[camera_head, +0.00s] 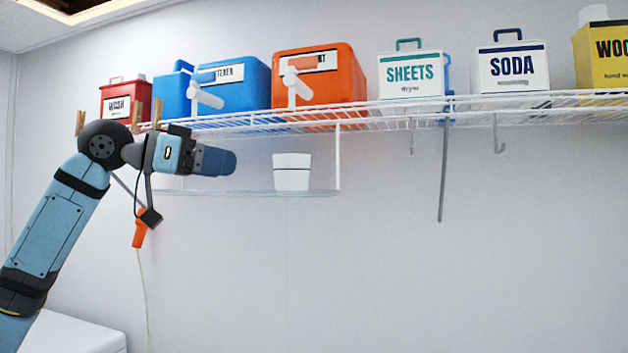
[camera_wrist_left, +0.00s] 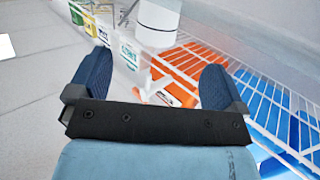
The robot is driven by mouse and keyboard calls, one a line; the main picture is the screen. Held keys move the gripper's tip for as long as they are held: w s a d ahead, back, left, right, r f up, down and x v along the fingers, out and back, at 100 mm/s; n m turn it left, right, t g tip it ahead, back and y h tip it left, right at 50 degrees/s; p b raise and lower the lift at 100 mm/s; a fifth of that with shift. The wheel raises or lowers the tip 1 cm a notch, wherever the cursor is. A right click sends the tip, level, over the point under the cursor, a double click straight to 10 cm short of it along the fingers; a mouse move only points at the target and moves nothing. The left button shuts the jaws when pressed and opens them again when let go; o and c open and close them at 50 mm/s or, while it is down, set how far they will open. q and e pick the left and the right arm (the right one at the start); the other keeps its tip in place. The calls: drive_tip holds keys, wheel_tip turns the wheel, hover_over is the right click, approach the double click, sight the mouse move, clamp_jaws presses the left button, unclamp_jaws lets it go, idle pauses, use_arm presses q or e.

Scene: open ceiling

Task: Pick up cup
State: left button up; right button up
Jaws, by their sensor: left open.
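The white cup (camera_head: 292,172) stands upright on a small glass shelf (camera_head: 262,193) hung under the wire rack. The cup also shows in the left wrist view (camera_wrist_left: 158,20), at the top, beyond the fingertips and roughly between them. My left gripper (camera_head: 234,163) is left of the cup at about its height, pointing right toward it, with a gap between. In the left wrist view its two blue fingers (camera_wrist_left: 158,72) are spread apart with nothing held between them. My right gripper is in neither view.
The wire rack (camera_head: 350,117) runs above the cup and my arm. It carries a red box (camera_head: 125,97), a blue container (camera_head: 240,85), an orange container (camera_head: 345,80) and labelled white boxes. Hooks and a rod (camera_head: 443,175) hang at right. A white surface (camera_head: 75,335) is lower left.

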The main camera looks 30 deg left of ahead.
sight(276, 175)
use_arm(q)
drive_tip(key=p+x, duration=0.1)
drive_tip(key=x, duration=0.6)
drive_tip(key=shift+w+d, duration=0.15)
drive_tip(key=shift+w, duration=0.1)
drive_tip(key=shift+w+d, duration=0.1)
drive_tip(key=shift+w, duration=0.1)
drive_tip(key=shift+w+d+f+p, duration=0.1)
drive_tip(key=shift+w+d+p, duration=0.15)
drive_tip(key=shift+w+p, duration=0.1)
drive_tip(key=x, duration=0.4)
drive_tip(key=shift+w+d+f, duration=0.1)
drive_tip(key=shift+w, duration=0.05)
drive_tip(key=shift+c, duration=0.2)
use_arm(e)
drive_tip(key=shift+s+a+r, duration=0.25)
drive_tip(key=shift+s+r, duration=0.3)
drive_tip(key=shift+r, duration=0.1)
use_arm(q)
drive_tip(key=shift+s, duration=0.2)
drive_tip(key=c, duration=1)
